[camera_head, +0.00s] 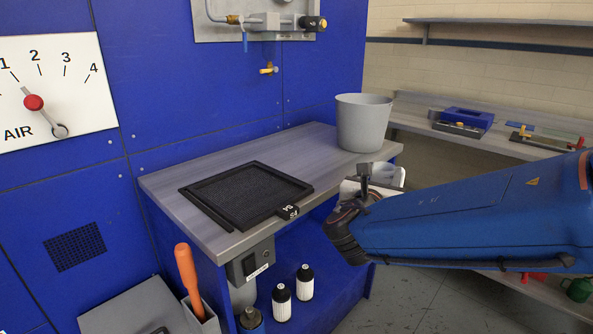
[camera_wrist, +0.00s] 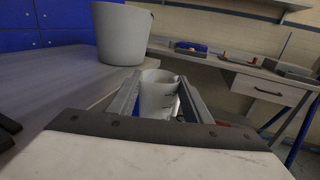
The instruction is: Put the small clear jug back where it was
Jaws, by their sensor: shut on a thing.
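The small clear jug (camera_wrist: 158,92) shows as a pale, whitish cup between the two fingers of my gripper (camera_wrist: 157,100) in the wrist view. My gripper is shut on it. In the head view the jug (camera_head: 390,174) is partly hidden by my gripper (camera_head: 372,180), at the right front edge of the grey worktop (camera_head: 170,192). The jug looks roughly upright. I cannot tell whether its base touches anything.
A large grey bucket (camera_head: 363,124) stands on the worktop's back right corner, near my gripper. A black mesh filter (camera_head: 245,190) lies on the worktop. Two black-capped bottles (camera_head: 281,303) stand on the blue shelf below. A side bench (camera_head: 415,126) holds tools at the right.

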